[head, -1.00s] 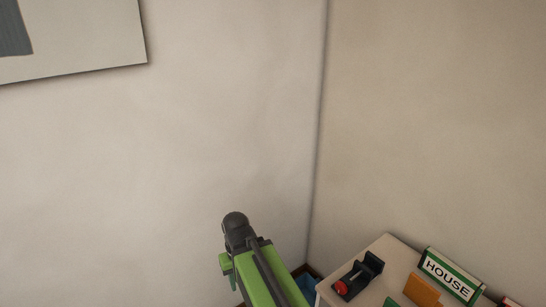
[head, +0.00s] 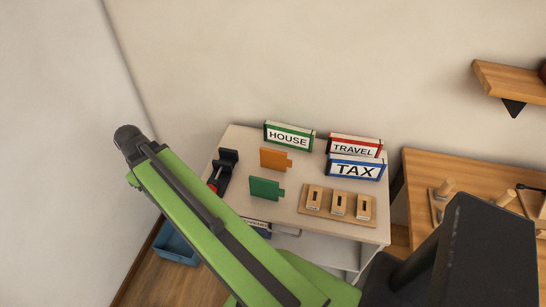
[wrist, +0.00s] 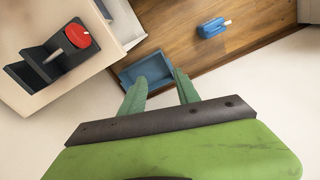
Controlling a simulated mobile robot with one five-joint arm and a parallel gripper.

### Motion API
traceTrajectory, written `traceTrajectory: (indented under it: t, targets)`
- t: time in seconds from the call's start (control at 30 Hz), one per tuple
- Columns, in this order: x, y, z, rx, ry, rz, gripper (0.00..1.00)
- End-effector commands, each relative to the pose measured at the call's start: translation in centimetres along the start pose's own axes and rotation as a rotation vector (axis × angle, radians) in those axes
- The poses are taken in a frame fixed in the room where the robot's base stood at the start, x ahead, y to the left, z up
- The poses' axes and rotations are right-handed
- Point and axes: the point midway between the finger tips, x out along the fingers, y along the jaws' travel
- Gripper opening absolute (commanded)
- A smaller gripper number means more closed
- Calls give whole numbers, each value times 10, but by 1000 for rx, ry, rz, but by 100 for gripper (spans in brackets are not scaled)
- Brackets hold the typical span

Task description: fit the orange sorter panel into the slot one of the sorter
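The orange sorter panel (head: 276,158) stands on the white desk, behind a green panel (head: 266,188). The sorter (head: 327,206) is a wooden base at the desk's front right with three pale slotted blocks. Their slots look empty; I cannot read which is slot one. My gripper (wrist: 160,88) is open in the wrist view, its two green fingers apart with nothing between them. It points toward the floor and a blue bin, off the desk's edge. In the head view I cannot make out the fingers. The orange panel and sorter are outside the wrist view.
Signs reading HOUSE (head: 289,136), TRAVEL (head: 354,147) and TAX (head: 356,169) line the desk's back. A black holder with a red part (head: 222,172) stands at its left. The blue bin (head: 176,245) is on the floor. A wooden table (head: 450,170) and wall shelf (head: 510,80) are at right.

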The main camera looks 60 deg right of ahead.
Motion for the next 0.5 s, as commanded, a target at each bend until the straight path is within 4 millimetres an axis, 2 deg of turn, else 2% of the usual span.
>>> traceTrajectory:
  t: [0.03, 0.07, 0.1, 0.17, 0.2, 0.3, 0.4, 0.5]
  targets:
    - [-20, 49, 8, 0, 0, 0, 38]
    - [-26, 77, 16, -13, 0, 0, 38]
    - [-34, 113, 28, -32, 0, 0, 38]
    - [-44, 166, 52, -58, 0, 0, 38]
    - [-51, 200, 71, -76, 0, 0, 38]
    - [-66, 272, 123, -119, 0, 0, 38]
    - [-77, 322, 173, -156, 0, -1, 38]
    - [-83, 352, 209, -183, 0, -1, 38]
